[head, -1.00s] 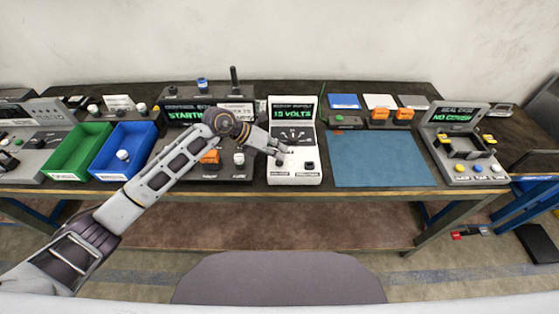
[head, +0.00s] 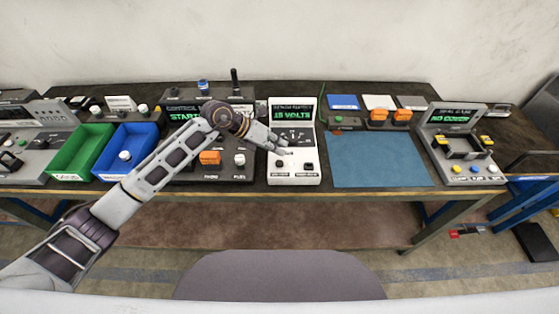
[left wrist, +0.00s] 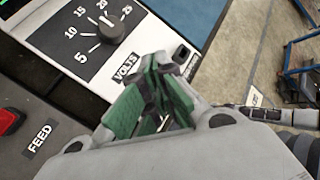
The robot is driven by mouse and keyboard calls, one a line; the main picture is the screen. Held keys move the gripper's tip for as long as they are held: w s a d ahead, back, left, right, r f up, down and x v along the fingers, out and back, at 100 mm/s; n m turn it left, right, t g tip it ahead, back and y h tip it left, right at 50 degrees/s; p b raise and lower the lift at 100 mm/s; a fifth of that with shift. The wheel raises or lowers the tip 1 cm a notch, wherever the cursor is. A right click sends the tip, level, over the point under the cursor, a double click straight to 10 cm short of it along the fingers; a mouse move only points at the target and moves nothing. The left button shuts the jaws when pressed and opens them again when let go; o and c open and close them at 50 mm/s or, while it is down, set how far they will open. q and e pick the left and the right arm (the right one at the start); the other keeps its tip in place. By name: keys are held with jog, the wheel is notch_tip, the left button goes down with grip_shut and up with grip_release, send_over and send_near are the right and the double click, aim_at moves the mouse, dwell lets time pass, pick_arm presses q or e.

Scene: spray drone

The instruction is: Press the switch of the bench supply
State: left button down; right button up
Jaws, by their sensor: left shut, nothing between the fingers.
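The bench supply (head: 294,180) is a white box with a slanted face, standing near the bench's front edge. Its screen reads about 15 VOLTS. A black control (head: 308,166) sits at its lower right. The left wrist view shows its black dial (left wrist: 111,28), numbered 5 to 25, and a small dark part, perhaps the switch (left wrist: 183,53), beside the VOLTS label. My left gripper (head: 284,147) is shut and empty over the supply's face, covering part of it. Its green-padded fingers (left wrist: 152,98) show in the wrist view; contact cannot be told. My right gripper is not in view.
The control box (head: 180,178) with an orange switch stands left of the supply. Blue (head: 106,174) and green (head: 62,172) bins lie farther left. A blue mat (head: 380,160) is clear on the right, with a seal-check device (head: 470,180) beyond it.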

aim_at(279, 160)
pick_arm(q)
jog(key=shift+r+p, duration=0.4)
jog(key=shift+r, duration=0.5)
jog(key=shift+r+p, duration=0.35)
jog(key=shift+r, duration=0.35)
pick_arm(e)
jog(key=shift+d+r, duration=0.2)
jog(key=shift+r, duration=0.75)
